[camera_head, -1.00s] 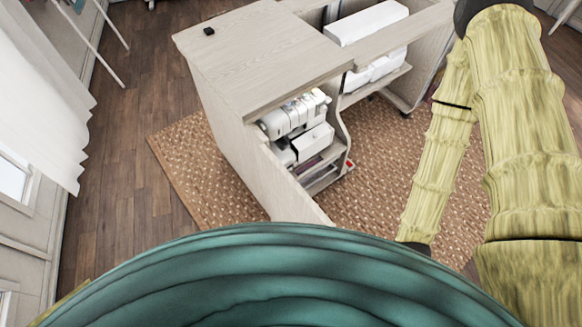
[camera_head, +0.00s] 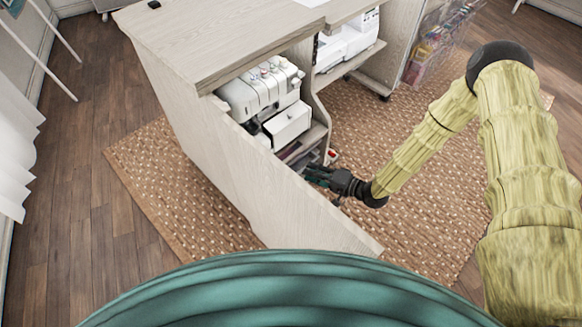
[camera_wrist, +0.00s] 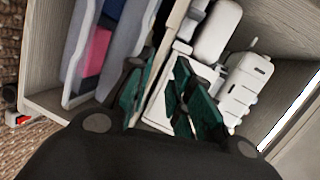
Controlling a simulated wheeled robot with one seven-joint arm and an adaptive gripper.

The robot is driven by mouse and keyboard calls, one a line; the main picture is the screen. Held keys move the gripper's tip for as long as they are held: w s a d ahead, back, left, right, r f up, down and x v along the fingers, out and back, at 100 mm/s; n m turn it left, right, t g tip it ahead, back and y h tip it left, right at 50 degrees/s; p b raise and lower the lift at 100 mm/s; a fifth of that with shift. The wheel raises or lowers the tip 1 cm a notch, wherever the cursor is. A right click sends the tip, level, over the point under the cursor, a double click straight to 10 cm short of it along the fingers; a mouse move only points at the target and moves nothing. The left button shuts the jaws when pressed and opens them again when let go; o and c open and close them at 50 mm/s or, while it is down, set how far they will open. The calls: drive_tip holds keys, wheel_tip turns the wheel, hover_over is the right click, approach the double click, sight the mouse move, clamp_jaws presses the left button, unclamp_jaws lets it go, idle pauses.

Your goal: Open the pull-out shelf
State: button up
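The sewing cabinet (camera_head: 205,115) has an open compartment facing right. In it, a white sewing machine (camera_head: 262,90) and a white drawer-like box (camera_head: 288,126) sit on a shelf. The light shelf edge (camera_wrist: 178,28) runs between the machine side and the lower trays in the wrist view. My gripper (camera_head: 312,174) is at the compartment's lower opening; its dark green fingers also show in the wrist view (camera_wrist: 160,88). The fingers are apart, pointing toward the shelf edge, with nothing visibly clamped. Contact with the shelf cannot be told.
Clear trays (camera_wrist: 92,45) with pink and blue contents lie below the shelf. The cabinet's door panel (camera_head: 300,205) stands to the gripper's left. A patterned rug (camera_head: 420,215) lies clear on the right. Another white machine (camera_head: 350,40) stands farther back.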

sight(293, 158)
drive_tip(key=w+d+f+g+y+b, duration=0.1)
drive_tip(key=w+d+f+y+b, duration=0.1)
drive_tip(key=w+y+b, duration=0.15)
drive_tip(key=shift+n, duration=0.3)
drive_tip(key=x, duration=0.3)
drive_tip(key=b+x, duration=0.1)
drive_tip(key=x, duration=0.3)
drive_tip(key=b+x, duration=0.1)
drive_tip(key=x, duration=0.3)
drive_tip(key=shift+w+d+f, duration=0.15)
drive_tip(key=shift+w, duration=0.05)
clamp_jaws()
